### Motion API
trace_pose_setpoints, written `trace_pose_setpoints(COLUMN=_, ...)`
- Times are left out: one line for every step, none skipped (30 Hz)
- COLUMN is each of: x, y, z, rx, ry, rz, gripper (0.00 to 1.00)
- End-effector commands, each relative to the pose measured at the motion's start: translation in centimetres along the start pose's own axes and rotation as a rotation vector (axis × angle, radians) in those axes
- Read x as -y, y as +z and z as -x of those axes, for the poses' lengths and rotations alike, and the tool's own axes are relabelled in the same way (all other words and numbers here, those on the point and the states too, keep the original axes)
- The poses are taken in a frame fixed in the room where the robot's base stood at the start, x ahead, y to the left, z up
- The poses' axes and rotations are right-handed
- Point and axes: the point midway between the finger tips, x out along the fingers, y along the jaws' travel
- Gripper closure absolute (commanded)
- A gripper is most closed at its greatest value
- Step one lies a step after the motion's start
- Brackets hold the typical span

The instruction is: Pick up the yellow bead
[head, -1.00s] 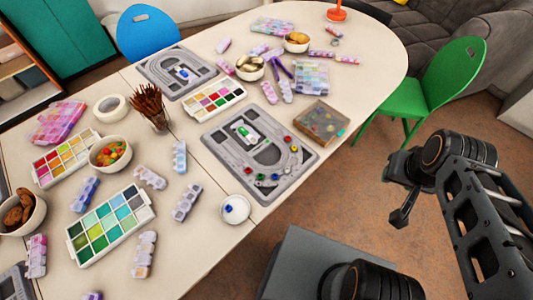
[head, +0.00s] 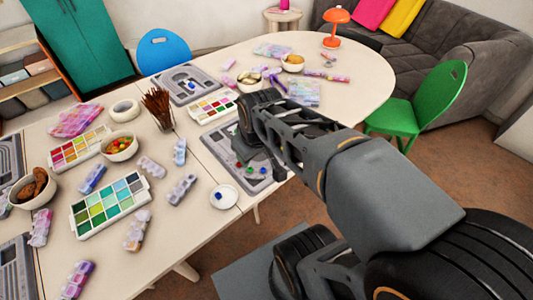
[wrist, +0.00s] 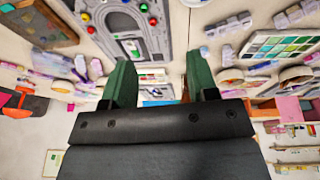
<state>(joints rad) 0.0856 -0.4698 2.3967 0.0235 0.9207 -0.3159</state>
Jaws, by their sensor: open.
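The yellow bead is most likely the small yellowish bead (wrist: 91,30) on the grey bead board (wrist: 179,35), near a red bead (wrist: 85,17) in the wrist view. It is small and hard to make out. In the head view my arm covers much of the board (head: 222,150), and I cannot see the yellow bead there. My gripper (wrist: 158,60) is open and empty, its two green fingers apart. It is over the board area, with the yellowish bead outside the left finger in the wrist view.
More beads lie on the board, including a blue one (head: 263,170) and a green one (head: 249,170). A white dish (head: 224,203) holding a blue bead stands beside the board. A jar of brown sticks (head: 159,107), paint trays (head: 97,221) and bowls (head: 121,155) crowd the left.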

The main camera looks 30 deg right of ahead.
Motion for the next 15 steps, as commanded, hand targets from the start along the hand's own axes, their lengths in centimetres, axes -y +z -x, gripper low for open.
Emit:
trace_pose_setpoints(x=-1.4, y=-0.6, z=-1.6, rx=0.015, ry=0.003, rz=0.072, gripper=0.47)
trace_pose_setpoints(x=-2.3, y=-1.1, z=-2.2, rx=0.021, ry=0.003, rz=0.131, gripper=0.47)
trace_pose_setpoints(x=-3.6, y=-1.7, z=-3.0, rx=0.029, ry=0.003, rz=0.215, gripper=0.47)
trace_pose_setpoints(x=-4.6, y=-2.2, z=-3.5, rx=0.036, ry=0.001, rz=0.281, gripper=0.47)
trace_pose_setpoints(x=-5.6, y=-2.6, z=-4.2, rx=0.043, ry=-0.002, rz=0.347, gripper=0.47)
trace_pose_setpoints(x=-7.0, y=-3.1, z=-5.0, rx=0.051, ry=-0.006, rz=0.434, gripper=0.47)
trace_pose_setpoints(x=-8.1, y=-3.4, z=-5.6, rx=0.056, ry=-0.009, rz=0.5, gripper=0.47)
trace_pose_setpoints(x=-9.2, y=-3.7, z=-6.2, rx=0.061, ry=-0.013, rz=0.564, gripper=0.47)
trace_pose_setpoints(x=-10.7, y=-4.0, z=-7.1, rx=0.066, ry=-0.019, rz=0.646, gripper=0.47)
trace_pose_setpoints(x=-11.7, y=-4.2, z=-7.7, rx=0.07, ry=-0.024, rz=0.706, gripper=0.47)
trace_pose_setpoints(x=-12.8, y=-4.3, z=-8.3, rx=0.072, ry=-0.029, rz=0.765, gripper=0.47)
trace_pose_setpoints(x=-14.1, y=-4.4, z=-9.1, rx=0.075, ry=-0.036, rz=0.837, gripper=0.47)
trace_pose_setpoints(x=-15.1, y=-4.5, z=-9.6, rx=0.076, ry=-0.04, rz=0.888, gripper=0.47)
trace_pose_setpoints(x=-16.0, y=-4.5, z=-10.1, rx=0.078, ry=-0.045, rz=0.938, gripper=0.47)
trace_pose_setpoints(x=-17.1, y=-4.4, z=-10.8, rx=0.079, ry=-0.051, rz=0.998, gripper=0.47)
